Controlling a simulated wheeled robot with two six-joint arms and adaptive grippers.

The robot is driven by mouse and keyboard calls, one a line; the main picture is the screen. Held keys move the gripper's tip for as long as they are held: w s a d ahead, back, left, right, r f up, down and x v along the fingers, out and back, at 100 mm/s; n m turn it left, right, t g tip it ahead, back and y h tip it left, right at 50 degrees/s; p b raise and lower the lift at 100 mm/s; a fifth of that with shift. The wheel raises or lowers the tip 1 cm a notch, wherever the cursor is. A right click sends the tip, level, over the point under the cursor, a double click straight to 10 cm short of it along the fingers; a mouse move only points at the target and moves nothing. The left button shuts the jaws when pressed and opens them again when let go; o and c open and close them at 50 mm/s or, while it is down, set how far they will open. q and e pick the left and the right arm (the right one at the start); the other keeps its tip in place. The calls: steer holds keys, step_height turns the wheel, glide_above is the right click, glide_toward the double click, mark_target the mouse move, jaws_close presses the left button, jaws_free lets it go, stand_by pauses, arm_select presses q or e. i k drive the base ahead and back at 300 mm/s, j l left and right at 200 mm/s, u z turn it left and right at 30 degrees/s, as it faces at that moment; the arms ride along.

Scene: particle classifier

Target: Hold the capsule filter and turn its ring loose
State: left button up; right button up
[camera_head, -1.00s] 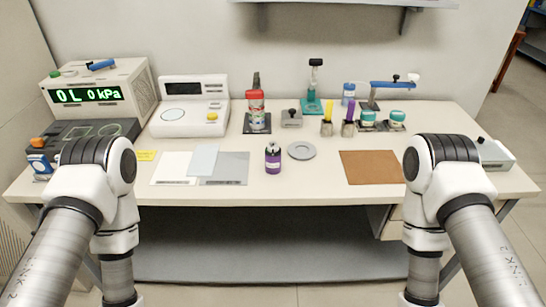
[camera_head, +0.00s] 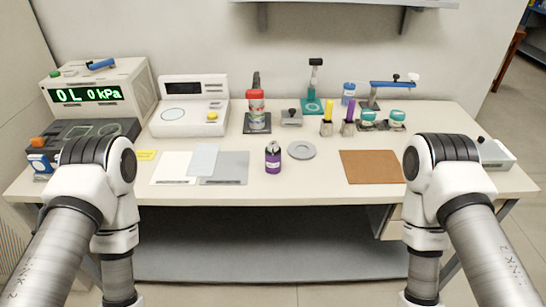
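A small purple bottle with a dark top and pale band (camera_head: 273,158) stands upright near the front middle. Which of these is the capsule filter, and where its ring is, I cannot tell for certain. A flat grey disc with a round centre (camera_head: 301,150) lies to the right of the purple bottle. Neither gripper shows; only my arm links are in view at both sides, apart from the objects.
A pressure box reading "0L 0 kPa" (camera_head: 97,78) and a white instrument (camera_head: 190,92) stand at left. Flat sheets (camera_head: 225,170) lie in front. A brown mat (camera_head: 371,180) lies at right. Several small tools (camera_head: 327,126) stand behind it. The front middle is partly clear.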

mark_target(272, 146)
steer(key=k+l+u, duration=0.2)
steer(key=l, duration=0.25)
steer(key=l+u, duration=0.2)
steer(key=l, duration=0.25)
steer(key=k+l+u, duration=0.2)
steer(key=l, duration=0.25)
steer(key=i, duration=0.05)
